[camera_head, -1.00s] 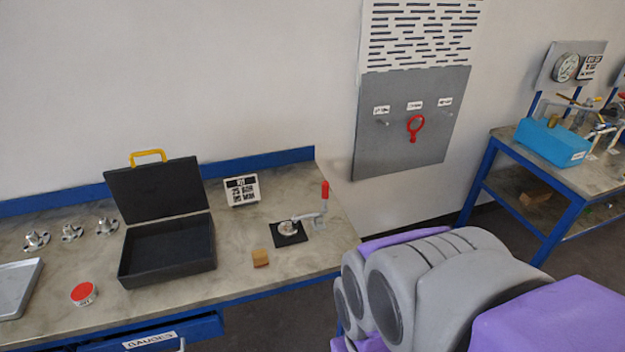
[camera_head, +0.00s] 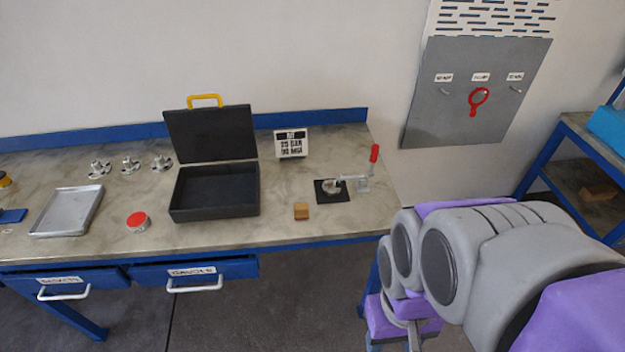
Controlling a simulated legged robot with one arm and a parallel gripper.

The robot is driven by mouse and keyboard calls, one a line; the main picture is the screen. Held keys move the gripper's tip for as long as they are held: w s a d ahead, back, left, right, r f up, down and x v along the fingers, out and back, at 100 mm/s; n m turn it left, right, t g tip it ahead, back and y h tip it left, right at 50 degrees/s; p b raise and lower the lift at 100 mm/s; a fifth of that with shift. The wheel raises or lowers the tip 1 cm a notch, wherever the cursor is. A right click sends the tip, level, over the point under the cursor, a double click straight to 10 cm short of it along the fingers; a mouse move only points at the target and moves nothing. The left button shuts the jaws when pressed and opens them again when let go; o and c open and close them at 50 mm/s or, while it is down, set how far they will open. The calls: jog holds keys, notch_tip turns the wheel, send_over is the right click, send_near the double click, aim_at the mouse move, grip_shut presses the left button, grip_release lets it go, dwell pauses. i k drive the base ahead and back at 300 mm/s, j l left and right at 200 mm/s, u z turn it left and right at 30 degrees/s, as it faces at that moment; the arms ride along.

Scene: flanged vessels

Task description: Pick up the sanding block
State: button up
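A small tan block (camera_head: 301,211), which looks like the sanding block, lies on the workbench (camera_head: 330,228) near its front edge. It sits to the right of the open black case (camera_head: 214,190) and left of the clamp on a black plate. My grey and purple arm fills the lower right, to the right of the block and beyond the bench's front edge. The arm's end points down at the bottom of the picture, and my gripper's fingers cannot be made out there. Nothing touches the block.
A red-handled clamp (camera_head: 352,184) stands close to the block's right. A red-topped tin (camera_head: 138,221), a metal tray (camera_head: 67,211) and several flanged fittings (camera_head: 130,165) lie to the left. Two blue drawers (camera_head: 195,273) stick out below the bench front. A sign (camera_head: 291,143) stands behind.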

aim_at(301, 209)
jog(key=i+l+u, duration=0.15)
jog(key=u, duration=0.25)
jog(key=i+l+u, duration=0.1)
jog(key=u, duration=0.3)
jog(key=l+u, duration=0.4)
jog(key=i+j, duration=0.05)
